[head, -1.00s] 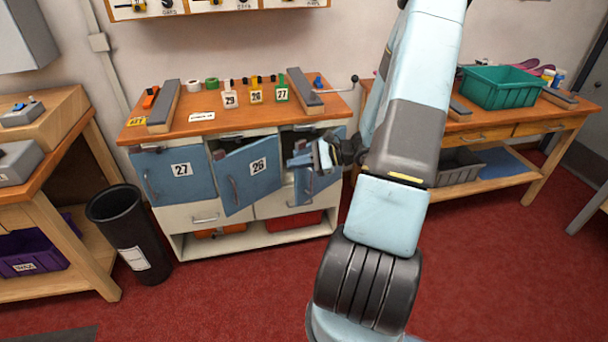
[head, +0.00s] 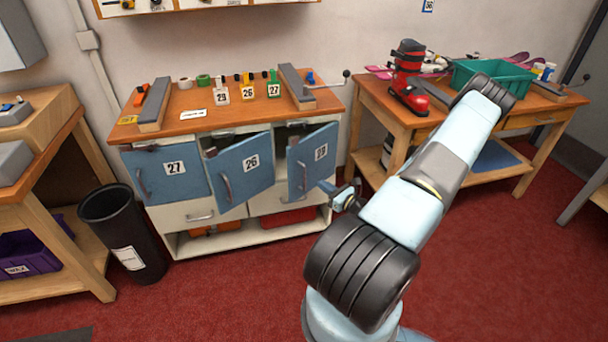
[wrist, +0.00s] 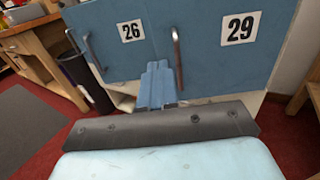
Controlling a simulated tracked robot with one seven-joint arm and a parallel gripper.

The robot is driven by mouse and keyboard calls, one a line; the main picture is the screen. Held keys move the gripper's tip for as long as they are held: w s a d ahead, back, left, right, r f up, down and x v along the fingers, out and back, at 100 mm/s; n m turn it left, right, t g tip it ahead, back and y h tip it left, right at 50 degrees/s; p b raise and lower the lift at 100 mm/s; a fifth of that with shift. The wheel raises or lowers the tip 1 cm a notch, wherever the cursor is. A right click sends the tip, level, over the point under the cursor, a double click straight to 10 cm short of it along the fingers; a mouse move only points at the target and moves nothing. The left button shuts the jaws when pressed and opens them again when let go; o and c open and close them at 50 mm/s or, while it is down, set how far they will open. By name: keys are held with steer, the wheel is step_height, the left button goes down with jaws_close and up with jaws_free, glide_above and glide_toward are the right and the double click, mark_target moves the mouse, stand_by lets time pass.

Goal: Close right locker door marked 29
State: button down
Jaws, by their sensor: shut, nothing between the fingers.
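The right locker door marked 29 (head: 298,172) stands ajar in the head view. Its left, handle side is swung out, and a dark gap shows above it. In the wrist view the door (wrist: 268,60) fills the upper right, with its number label and a metal handle (wrist: 178,60) at its left. My gripper (head: 326,187) is shut and empty, in front of the door's lower right part in the head view. In the wrist view its blue fingers (wrist: 158,72) appear just left of the handle. I cannot tell whether they touch the door.
The middle door marked 26 (head: 238,170) also stands ajar; the door marked 27 (head: 160,185) is shut. A black bin (head: 125,225) stands left of the cabinet. A table with a red boot (head: 408,85) and green crate (head: 490,78) is at right. Red floor in front is clear.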

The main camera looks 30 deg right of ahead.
mark_target(293, 165)
steer(key=x, duration=1.3)
steer(key=shift+w+a, duration=0.15)
steer(key=shift+w, duration=0.2)
